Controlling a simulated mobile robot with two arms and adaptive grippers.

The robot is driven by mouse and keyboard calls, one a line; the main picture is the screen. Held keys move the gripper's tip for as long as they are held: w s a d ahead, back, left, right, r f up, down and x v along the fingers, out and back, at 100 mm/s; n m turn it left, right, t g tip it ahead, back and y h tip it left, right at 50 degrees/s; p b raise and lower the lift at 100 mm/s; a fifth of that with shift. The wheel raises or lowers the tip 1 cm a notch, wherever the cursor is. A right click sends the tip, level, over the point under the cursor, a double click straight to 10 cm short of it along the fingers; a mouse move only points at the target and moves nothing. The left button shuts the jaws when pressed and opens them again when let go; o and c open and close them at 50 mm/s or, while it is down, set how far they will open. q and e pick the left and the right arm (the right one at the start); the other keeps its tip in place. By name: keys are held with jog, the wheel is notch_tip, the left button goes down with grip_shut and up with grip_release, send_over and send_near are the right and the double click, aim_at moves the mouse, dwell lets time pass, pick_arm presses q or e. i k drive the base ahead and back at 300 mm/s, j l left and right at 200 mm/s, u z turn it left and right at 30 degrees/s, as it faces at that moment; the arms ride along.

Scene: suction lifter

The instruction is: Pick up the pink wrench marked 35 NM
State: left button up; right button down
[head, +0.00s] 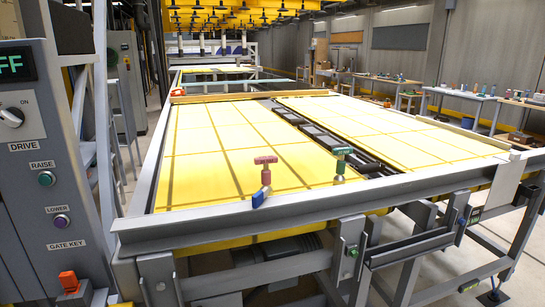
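A pink T-handled wrench (265,161) stands roughly upright at the near edge of the large frame table, left of centre. Its marking is too small to read. A blue piece with a pale end (261,197) is at or in front of its foot; I cannot tell whether they are joined. A dark green T-handled wrench (341,152) stands to its right, with pale marks on its handle that I cannot read. Neither of my grippers shows in the head view, and nothing is seen touching the wrenches.
The table's grey front rail (330,204) borders yellow panels (225,150). A grey control cabinet (45,180) with raise and lower buttons stands close at the left. Side benches (470,97) hold small items at the far right.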

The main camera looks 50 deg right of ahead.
aim_at(266, 172)
jog(key=z, duration=1.85)
